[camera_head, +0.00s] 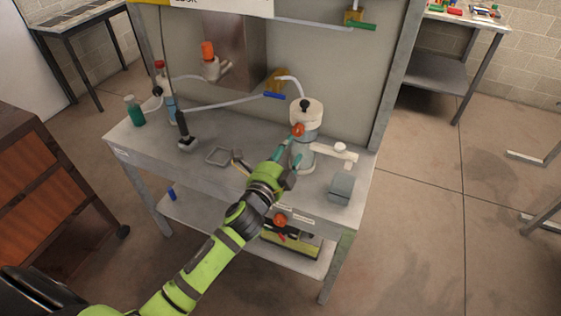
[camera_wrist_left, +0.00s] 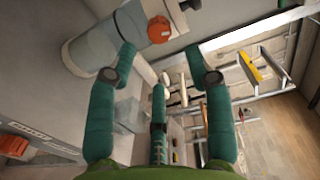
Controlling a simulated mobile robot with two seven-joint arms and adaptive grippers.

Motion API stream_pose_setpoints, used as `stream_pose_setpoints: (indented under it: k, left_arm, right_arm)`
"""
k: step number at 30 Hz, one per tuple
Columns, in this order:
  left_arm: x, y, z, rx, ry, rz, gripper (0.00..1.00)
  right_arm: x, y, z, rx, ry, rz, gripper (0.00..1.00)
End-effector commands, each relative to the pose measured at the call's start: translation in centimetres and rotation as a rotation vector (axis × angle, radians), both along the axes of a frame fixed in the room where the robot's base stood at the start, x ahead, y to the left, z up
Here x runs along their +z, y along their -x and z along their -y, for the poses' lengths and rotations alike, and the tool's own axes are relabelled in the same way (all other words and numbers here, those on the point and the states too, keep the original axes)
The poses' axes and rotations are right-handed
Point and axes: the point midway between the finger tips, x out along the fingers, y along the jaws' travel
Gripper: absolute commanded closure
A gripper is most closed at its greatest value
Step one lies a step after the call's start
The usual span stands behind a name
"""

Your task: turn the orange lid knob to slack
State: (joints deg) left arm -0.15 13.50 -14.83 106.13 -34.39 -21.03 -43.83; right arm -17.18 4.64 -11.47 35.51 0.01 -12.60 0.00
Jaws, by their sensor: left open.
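The orange lid knob (camera_head: 298,130) sits on the front of a grey and cream canister (camera_head: 305,118) on the workbench. In the left wrist view the orange knob (camera_wrist_left: 160,29) is just beyond the fingertips, a little above the gap between them. My left gripper (camera_head: 288,155) has its teal fingers just below the knob in the head view. In the wrist view its fingers (camera_wrist_left: 163,62) are apart, with nothing between them. Whether a fingertip touches the canister cannot be told. My right gripper is not in view.
Another orange knob (camera_head: 280,220) is on the bench front. Hoses run along the back panel.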

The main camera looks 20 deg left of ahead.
Motion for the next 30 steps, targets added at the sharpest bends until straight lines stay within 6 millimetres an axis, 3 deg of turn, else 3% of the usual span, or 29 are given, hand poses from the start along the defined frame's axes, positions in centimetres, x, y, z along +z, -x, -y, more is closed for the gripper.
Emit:
stream_pose_setpoints:
  k: [3,9,25,28,30]
  left_arm:
    - [0.0,2.2,-0.1,0.0,0.001,-0.003,0.48]
    - [0.1,4.0,-0.1,0.0,0.0,-0.002,0.48]
    - [0.1,4.2,-0.1,0.0,0.0,-0.001,0.48]
    - [-1.0,4.2,-0.2,0.003,0.014,-0.024,0.48]
    - [-3.2,4.2,-0.4,0.008,0.047,-0.071,0.48]
  right_arm:
    - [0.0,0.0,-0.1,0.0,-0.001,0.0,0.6]
    - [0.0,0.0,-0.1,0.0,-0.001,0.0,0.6]
    - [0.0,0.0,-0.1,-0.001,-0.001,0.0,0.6]
    - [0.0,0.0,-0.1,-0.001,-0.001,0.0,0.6]
    - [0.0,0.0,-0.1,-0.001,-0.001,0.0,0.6]
